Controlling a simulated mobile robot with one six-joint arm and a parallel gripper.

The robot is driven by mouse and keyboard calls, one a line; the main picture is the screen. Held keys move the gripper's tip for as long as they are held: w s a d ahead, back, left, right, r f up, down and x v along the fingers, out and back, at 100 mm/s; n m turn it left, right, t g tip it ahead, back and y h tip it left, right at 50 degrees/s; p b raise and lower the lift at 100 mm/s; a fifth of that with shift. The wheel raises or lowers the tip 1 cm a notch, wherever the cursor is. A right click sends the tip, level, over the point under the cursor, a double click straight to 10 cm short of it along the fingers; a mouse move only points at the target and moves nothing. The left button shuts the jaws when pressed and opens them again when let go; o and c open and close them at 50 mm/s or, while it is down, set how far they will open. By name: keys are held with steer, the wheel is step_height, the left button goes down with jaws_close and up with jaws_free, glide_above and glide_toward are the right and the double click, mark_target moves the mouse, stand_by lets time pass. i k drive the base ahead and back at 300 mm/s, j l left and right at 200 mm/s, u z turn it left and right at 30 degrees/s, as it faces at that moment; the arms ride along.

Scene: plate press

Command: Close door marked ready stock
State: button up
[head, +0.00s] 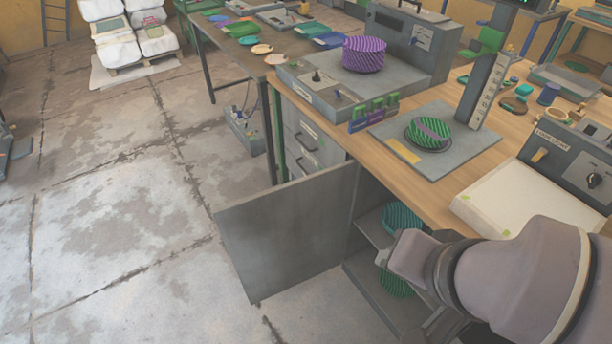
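A plain grey cabinet door (285,232) stands wide open under the wooden workbench, swung out to the left over the floor. No marking is readable on the face I see. The open cabinet (372,268) has shelves with teal-green ribbed round items (401,218) on them, partly behind my arm. My arm reaches in from the lower right, in front of the cabinet opening and to the right of the door, apart from it in the picture. Dark parts of my gripper (442,324) show low beside the wrist. The fingers are mostly hidden, so their opening cannot be told.
A drawer unit (300,140) stands left of the cabinet. The concrete floor left of the door is clear.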

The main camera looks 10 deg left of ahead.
mark_target(277, 240)
steer(key=i+j+z, duration=0.2)
steer(key=j, duration=0.25)
steer(key=j+z, duration=0.25)
steer(key=j, duration=0.15)
steer(key=j+z, duration=0.2)
steer(key=j, duration=0.25)
steer(key=j+z, duration=0.25)
steer(key=j, duration=0.2)
steer(key=k+j+z, duration=0.2)
steer(key=j, duration=0.25)
steer(key=j+z, duration=0.25)
steer(key=j, duration=0.2)
steer(key=k+j+z, duration=0.2)
steer(key=j, duration=0.2)
steer(key=k+j+z, duration=0.2)
steer(key=j, duration=0.25)
steer(key=i+j+z, duration=0.3)
steer(key=j, duration=0.25)
steer(key=i+j+z, duration=0.15)
steer(key=j, duration=0.15)
steer(key=k+l, duration=0.15)
steer(key=l, duration=0.2)
steer(key=k+l, duration=0.15)
steer(key=l, duration=0.2)
steer(key=k+l, duration=0.2)
steer(key=l, duration=0.15)
steer(key=k+l, duration=0.15)
steer(key=l, duration=0.25)
